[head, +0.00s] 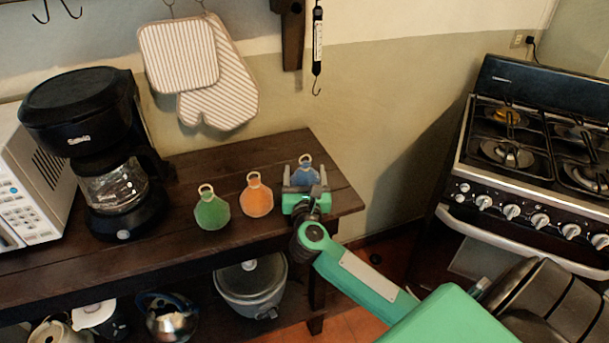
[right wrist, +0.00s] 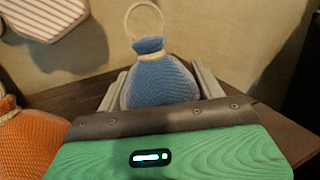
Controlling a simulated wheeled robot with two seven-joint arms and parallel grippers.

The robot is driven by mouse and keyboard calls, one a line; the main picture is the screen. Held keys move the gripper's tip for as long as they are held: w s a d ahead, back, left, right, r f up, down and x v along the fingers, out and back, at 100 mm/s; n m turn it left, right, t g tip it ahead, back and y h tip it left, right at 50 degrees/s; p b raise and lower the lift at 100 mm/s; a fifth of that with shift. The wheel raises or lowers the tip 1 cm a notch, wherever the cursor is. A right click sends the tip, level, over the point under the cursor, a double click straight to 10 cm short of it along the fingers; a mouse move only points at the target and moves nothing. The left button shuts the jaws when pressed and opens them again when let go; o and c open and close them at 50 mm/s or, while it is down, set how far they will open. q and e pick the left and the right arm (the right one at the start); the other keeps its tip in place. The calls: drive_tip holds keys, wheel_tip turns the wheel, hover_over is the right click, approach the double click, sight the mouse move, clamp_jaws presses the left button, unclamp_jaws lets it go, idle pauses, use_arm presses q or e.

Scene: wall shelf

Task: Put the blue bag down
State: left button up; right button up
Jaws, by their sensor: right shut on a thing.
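The blue bag (head: 305,174) has a pale ring at its top and is at the right end of the dark wooden shelf (head: 150,262). My right gripper (head: 305,188) has a finger on each side of it and is shut on it. In the right wrist view the blue bag (right wrist: 160,80) is upright between the two fingers (right wrist: 162,92), its lower part hidden by the gripper body. I cannot tell whether its base touches the shelf. My left gripper is not in view.
An orange bag (head: 257,197) and a green bag (head: 211,211) stand to the left on the shelf. A coffee maker (head: 95,150) and a microwave (head: 30,185) are farther left. Oven mitts (head: 215,80) and a hanging scale (head: 317,40) are on the wall. A stove (head: 540,150) stands right.

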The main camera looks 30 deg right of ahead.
drive_tip(key=shift+s+a+f, duration=0.1)
drive_tip(key=shift+a+f, duration=0.05)
drive_tip(key=shift+f, duration=0.6)
drive_tip(key=o, duration=1.3)
drive_tip(key=shift+f, duration=0.1)
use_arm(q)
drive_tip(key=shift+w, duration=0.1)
use_arm(e)
drive_tip(key=shift+o, duration=0.6)
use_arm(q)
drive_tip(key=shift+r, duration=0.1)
use_arm(e)
drive_tip(key=shift+r+p, duration=0.4)
drive_tip(key=shift+r, duration=0.2)
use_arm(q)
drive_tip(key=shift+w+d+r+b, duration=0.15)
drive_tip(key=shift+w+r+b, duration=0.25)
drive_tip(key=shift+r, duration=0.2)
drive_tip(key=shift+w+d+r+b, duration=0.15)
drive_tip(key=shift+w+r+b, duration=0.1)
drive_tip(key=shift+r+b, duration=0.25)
use_arm(e)
drive_tip(key=r+v, duration=0.1)
drive_tip(key=v, duration=1)
drive_tip(key=shift+s+a+f, duration=0.15)
drive_tip(key=shift+s+f, duration=0.05)
drive_tip(key=shift+s, duration=0.1)
